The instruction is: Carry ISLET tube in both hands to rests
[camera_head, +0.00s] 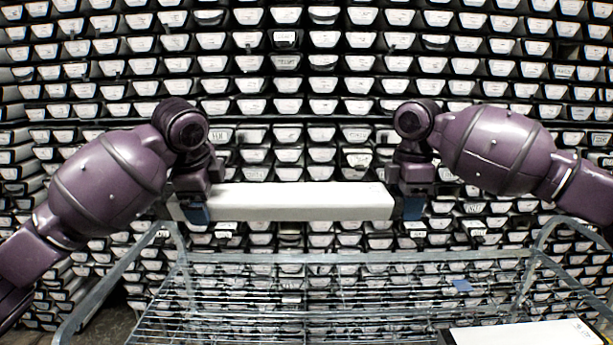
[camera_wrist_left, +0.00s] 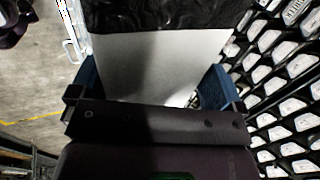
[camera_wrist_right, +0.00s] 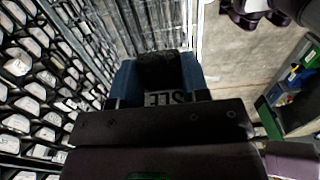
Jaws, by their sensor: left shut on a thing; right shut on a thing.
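The long white tube (camera_head: 290,202) is held level in the head view, above the far side of a wire rack trolley. My left gripper (camera_head: 195,212) is shut on its left end, and my right gripper (camera_head: 412,207) is shut on its right end. In the left wrist view, the tube's pale surface (camera_wrist_left: 155,65) lies between the blue fingers. In the right wrist view, the blue fingers flank a dark end (camera_wrist_right: 160,75) with partly hidden letters that seem to belong to ISLET. I cannot pick out the rests for sure.
The metal wire trolley (camera_head: 330,262) stands in front of me, with raised tube handles at both sides. A white flat-topped object (camera_head: 525,335) sits at the lower right. Racks of labelled trays (camera_head: 320,105) fill the back. Bare floor (camera_wrist_left: 35,90) shows in the left wrist view.

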